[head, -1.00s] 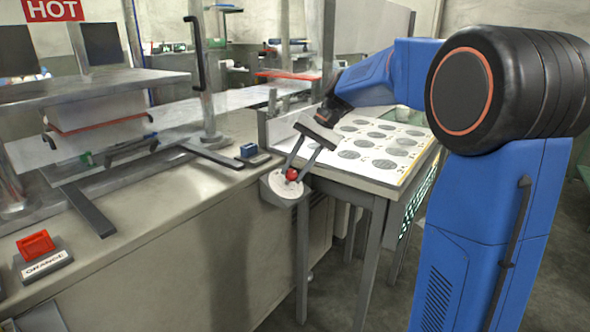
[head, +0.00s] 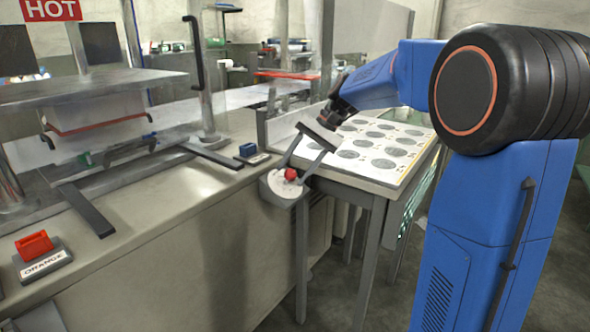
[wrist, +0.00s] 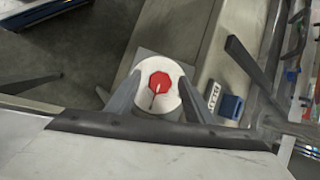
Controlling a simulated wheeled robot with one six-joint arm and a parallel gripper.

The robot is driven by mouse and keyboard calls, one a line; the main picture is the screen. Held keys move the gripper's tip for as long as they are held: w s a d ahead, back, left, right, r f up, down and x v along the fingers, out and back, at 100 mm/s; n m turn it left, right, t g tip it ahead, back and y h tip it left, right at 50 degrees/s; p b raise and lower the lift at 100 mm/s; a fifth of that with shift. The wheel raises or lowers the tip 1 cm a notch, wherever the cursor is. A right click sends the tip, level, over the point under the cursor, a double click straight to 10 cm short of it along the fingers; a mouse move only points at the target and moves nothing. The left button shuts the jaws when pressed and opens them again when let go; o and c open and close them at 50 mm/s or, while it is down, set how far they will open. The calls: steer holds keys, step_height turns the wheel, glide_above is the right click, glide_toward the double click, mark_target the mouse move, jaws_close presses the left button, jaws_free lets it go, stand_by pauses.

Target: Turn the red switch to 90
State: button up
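The red switch (head: 291,174) is a small red knob on a round, pale dial (head: 277,186) at the counter's right end. In the wrist view the switch (wrist: 160,83) shows as a red, many-sided cap with a pale pointer line running down and slightly left. The pale dial (wrist: 149,106) surrounds it; its markings are too small to read. My gripper (head: 294,168) reaches down over the dial, its fingers apart. In the wrist view my gripper (wrist: 160,78) has one finger on each side of the switch, with dial surface visible between each finger and the knob.
A blue block (head: 248,150) sits on the counter (head: 165,215) left of the dial. A red holder labelled ORANGE (head: 38,248) stands at the front left. A side table (head: 365,184) with a sheet of dark circles is right of the dial. A heated press (head: 90,92) stands at left.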

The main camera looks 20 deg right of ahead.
steer(key=v, duration=1.7)
steer(key=shift+d, duration=0.15)
steer(key=shift+r, duration=0.1)
steer(key=s+a+f+n+t+h, duration=0.1)
steer(key=s+a+f+h, duration=0.15)
steer(key=s+f, duration=0.45)
steer(key=s+a+f+n+t+h, duration=0.1)
steer(key=s+a+f+h, duration=0.15)
steer(key=s, duration=0.85)
steer(key=s+f+n+t+h, duration=0.2)
steer(key=s+f+n, duration=0.2)
steer(key=s+f, duration=1.1)
steer(key=shift+d+n+t, duration=0.3)
steer(key=shift+n+t, duration=0.1)
steer(key=shift+f, duration=0.1)
